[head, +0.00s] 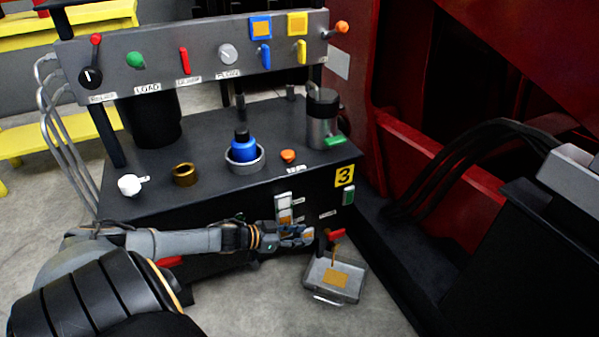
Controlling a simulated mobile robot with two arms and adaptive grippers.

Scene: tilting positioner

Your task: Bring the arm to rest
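My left arm (190,242) reaches in from the left, low in front of the black control bench (230,190). Its gripper (308,237) is at the bench's front face, just below a small panel with a white and orange switch (284,205). The fingers point right and lie close to a red lever or handle (336,233). I cannot tell whether they touch it, or whether the fingers are open or shut. My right gripper is not in view.
A grey tray (345,293) with an orange patch sits low, below and right of the gripper. The bench top holds a blue-capped part (243,148), a brass ring (185,174) and a metal canister (322,120). A red machine frame (440,180) with black cables stands right.

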